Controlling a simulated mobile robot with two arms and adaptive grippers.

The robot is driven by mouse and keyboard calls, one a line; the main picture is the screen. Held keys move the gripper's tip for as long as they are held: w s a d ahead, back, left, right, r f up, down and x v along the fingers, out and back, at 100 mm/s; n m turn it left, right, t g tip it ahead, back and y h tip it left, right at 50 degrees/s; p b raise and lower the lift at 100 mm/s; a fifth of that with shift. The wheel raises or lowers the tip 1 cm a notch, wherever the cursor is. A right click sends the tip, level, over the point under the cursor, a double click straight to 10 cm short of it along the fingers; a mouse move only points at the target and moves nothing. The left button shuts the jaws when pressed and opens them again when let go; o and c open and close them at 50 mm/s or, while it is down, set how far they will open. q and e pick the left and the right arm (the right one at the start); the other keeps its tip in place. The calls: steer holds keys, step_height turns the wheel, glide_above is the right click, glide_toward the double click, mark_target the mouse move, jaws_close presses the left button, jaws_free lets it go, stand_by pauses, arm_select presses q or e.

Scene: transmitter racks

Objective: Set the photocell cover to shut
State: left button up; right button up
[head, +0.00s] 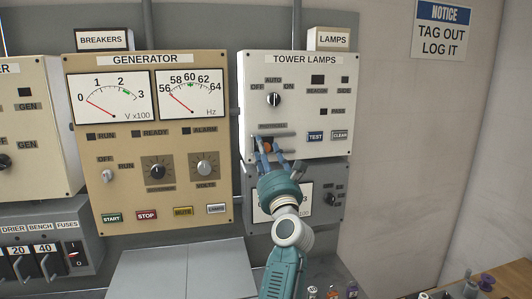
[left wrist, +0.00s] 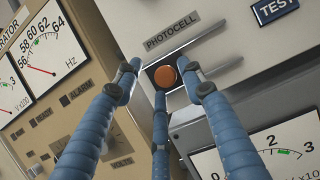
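The tower lamps panel (head: 318,130) is on the wall, and its photocell label (left wrist: 172,33) shows in the left wrist view. Below the label is a round orange part (left wrist: 166,76) on a dark square, between two pale slanting rails (left wrist: 205,45). I cannot tell whether the orange part is the cell or a knob on its cover. My left gripper (head: 270,146) is at the panel's lower left. In the left wrist view its three blue fingers (left wrist: 161,76) are spread around the orange part, with gaps showing; contact is unclear. My right gripper is not in view.
The beige generator panel (head: 190,221) is just left. A grey meter box (head: 338,172) hangs below the tower lamps panel. The test (head: 316,136) and clear (head: 340,135) buttons are to the right. Small items stand at the bottom right, near a purple-topped one (head: 487,281).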

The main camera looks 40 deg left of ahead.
arm_select(q)
steer(key=v, duration=0.7)
steer(key=shift+s+d, duration=0.2)
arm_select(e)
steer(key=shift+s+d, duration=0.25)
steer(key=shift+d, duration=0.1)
